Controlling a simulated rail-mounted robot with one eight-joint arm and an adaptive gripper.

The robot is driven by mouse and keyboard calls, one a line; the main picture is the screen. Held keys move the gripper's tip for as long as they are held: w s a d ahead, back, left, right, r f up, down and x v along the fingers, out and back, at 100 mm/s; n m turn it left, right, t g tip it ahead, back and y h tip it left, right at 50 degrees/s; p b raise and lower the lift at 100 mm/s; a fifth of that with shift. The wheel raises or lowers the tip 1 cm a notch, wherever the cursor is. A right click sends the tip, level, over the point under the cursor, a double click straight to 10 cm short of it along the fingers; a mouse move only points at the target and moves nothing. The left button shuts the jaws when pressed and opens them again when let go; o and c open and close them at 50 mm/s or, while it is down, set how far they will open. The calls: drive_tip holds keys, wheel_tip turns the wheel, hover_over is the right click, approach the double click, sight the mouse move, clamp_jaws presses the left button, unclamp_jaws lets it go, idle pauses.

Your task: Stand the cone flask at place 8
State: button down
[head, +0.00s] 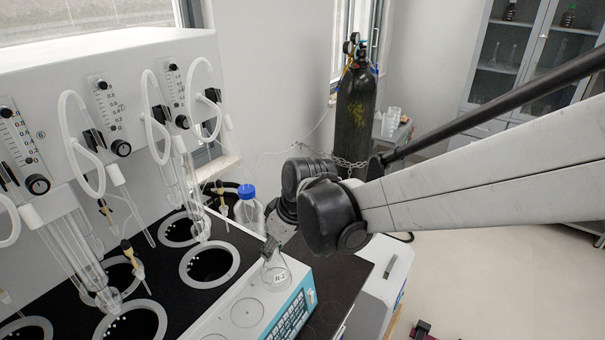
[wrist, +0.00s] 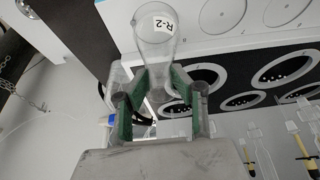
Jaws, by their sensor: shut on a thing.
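In the head view the flask looks nearly upright at the right end of the distiller's white front ledge (head: 222,322). I cannot tell whether its base touches the ledge. Ring-marked places lie on the ledge, one empty ring (head: 247,312) just left of the flask.
The distiller's black top has round heating wells (head: 209,265) behind the ledge, with glass tubes (head: 186,190) hanging above. A blue-capped bottle (head: 248,208) stands behind the flask. A dark gas cylinder (head: 356,115) stands at the back.

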drive_tip(key=shift+f, duration=0.6)
drive_tip(key=shift+f, duration=0.15)
drive_tip(key=c, duration=1.5)
unclamp_jaws()
drive_tip(key=shift+o, duration=0.2)
drive_tip(key=v, duration=1.2)
drive_tip(key=s+d+m+t+h, duration=0.1)
drive_tip(key=s+d+m, duration=0.3)
drive_tip(key=d, duration=0.5)
drive_tip(key=s+d+m+t+h, duration=0.1)
drive_tip(key=s+d+m+t, duration=0.1)
drive_tip(key=d, duration=0.7)
drive_tip(key=s+d+m+t+h, duration=0.1)
drive_tip(key=s+d+m+t, duration=0.1)
drive_tip(key=s+d+m, duration=0.3)
drive_tip(key=d+m, duration=0.1)
drive_tip(key=d, duration=0.3)
drive_tip(key=shift+s+d+h, duration=0.25)
drive_tip(key=shift+s+h, duration=0.15)
